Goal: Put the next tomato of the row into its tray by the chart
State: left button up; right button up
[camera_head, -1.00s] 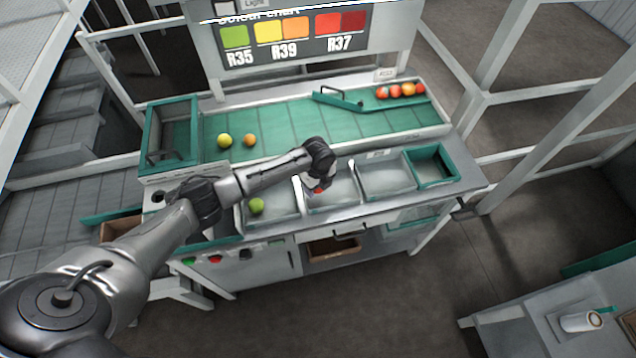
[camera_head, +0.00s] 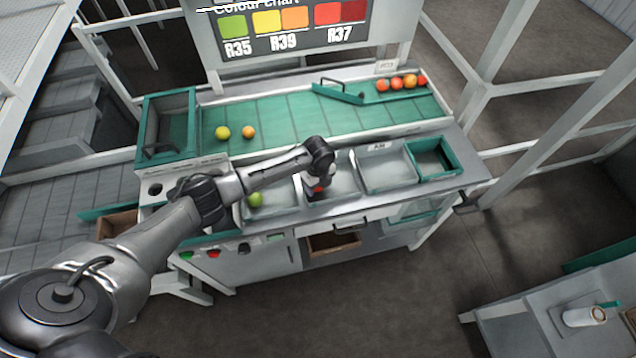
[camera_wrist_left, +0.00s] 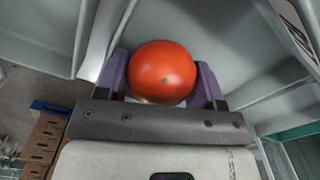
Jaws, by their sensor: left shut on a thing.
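My left gripper (camera_head: 317,190) is shut on a red tomato (camera_wrist_left: 161,72), held between its two purple-padded fingers in the left wrist view. In the head view it points down at the middle grey tray (camera_head: 345,186); whether the tomato touches the tray floor I cannot tell. A green tomato (camera_head: 256,199) lies in the left tray (camera_head: 283,203). The right tray (camera_head: 388,172) looks empty. The colour chart (camera_head: 290,25) shows green for R35, yellow and orange for R39, reds for R37. A yellow-green tomato (camera_head: 222,132) and an orange one (camera_head: 248,132) sit on the green belt.
Several red and orange tomatoes (camera_head: 403,82) sit at the belt's far right, behind a green gate bar (camera_head: 338,93). A green-rimmed bin (camera_head: 452,170) stands right of the trays.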

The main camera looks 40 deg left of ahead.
pick_arm(q)
jog(key=shift+f, duration=0.35)
jog(key=o, duration=0.8)
jog(key=c, duration=0.3)
jog(key=shift+c, duration=0.2)
jog(key=shift+r, duration=0.15)
notch_tip(320, 180, up, 7)
jog(key=p, duration=0.6)
jog(key=shift+p, duration=0.4)
